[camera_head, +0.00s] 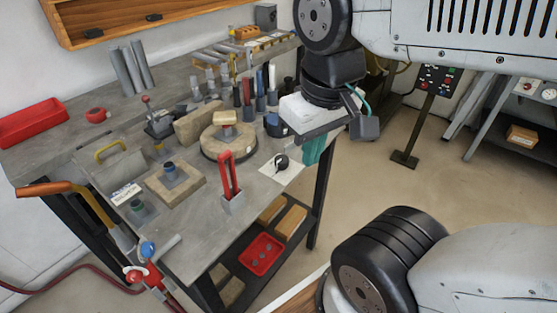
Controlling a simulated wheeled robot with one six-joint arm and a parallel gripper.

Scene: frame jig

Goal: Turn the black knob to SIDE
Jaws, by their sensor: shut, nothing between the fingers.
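The black knob (282,161) sits on a white plate (274,172) near the right edge of the grey workbench. Its pointer direction and the labels on the plate are too small to read. My gripper (312,151), with teal fingers pointing down, is to the right of the knob in the picture. The fingers are shut and empty, and appear apart from the knob. My gripper's body partly covers the bench edge behind it.
A red upright fork-like tool (229,178) stands left of the knob. A round tan ring (229,142) and a dark blue-black item (275,124) lie behind it. The workbench (215,235) has bare room at its front. A red tray (262,254) lies on the shelf below.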

